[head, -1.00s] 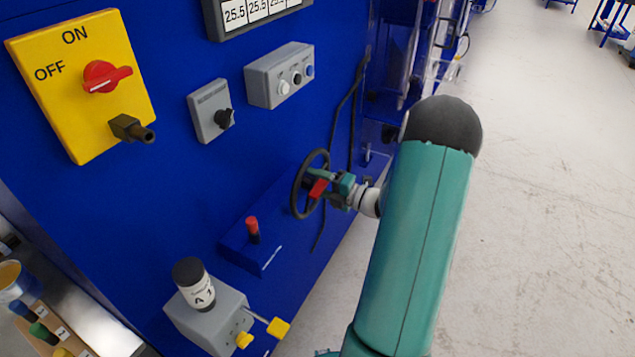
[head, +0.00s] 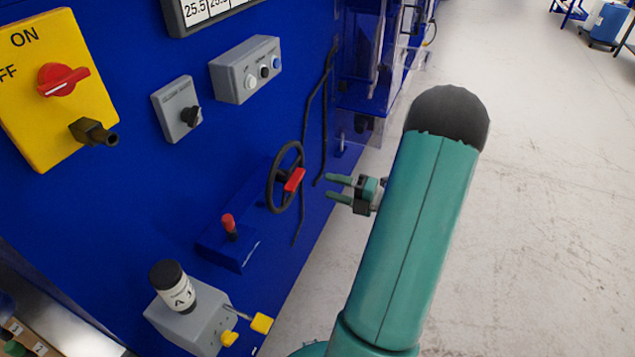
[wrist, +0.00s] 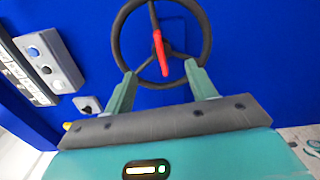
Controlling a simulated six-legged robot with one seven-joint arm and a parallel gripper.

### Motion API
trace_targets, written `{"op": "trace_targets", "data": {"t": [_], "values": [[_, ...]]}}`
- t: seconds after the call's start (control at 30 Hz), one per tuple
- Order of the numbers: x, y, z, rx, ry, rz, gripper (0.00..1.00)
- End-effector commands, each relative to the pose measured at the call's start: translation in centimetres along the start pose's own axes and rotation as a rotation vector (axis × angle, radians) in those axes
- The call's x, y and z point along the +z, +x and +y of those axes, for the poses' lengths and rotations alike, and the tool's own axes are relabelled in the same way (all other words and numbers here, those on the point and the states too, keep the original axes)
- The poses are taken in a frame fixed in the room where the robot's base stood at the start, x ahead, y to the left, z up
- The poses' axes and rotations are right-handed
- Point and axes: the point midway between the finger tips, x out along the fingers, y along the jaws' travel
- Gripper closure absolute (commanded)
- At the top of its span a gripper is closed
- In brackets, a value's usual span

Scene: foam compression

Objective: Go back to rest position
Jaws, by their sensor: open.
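My gripper (head: 334,186) is open and empty in the head view. It is to the right of a black handwheel (head: 270,188) with a red handle (head: 294,180) on the blue machine panel, apart from it. In the wrist view my two green fingers (wrist: 160,86) are spread, with the handwheel (wrist: 119,40) and its red handle (wrist: 160,52) beyond them. My green arm fills the right middle of the head view and hides part of the wrist.
The blue panel (head: 120,215) carries a yellow ON/OFF switch box (head: 35,125), a grey button box (head: 230,90), a red-topped lever (head: 229,223) and a grey box with a labelled cylinder (head: 178,288). Clear grey floor (head: 545,200) lies to the right.

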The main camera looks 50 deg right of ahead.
Motion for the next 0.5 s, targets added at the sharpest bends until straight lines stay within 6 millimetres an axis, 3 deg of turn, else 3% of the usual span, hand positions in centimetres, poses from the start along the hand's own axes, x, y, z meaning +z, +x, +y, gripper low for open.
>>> {"op": "trace_targets", "data": {"t": [0.13, 0.5], "values": [[0.01, -1.06, 0.00, 0.001, 0.000, -0.001, 0.44], [0.00, -1.15, 0.00, 0.001, 0.000, 0.000, 0.44]]}}
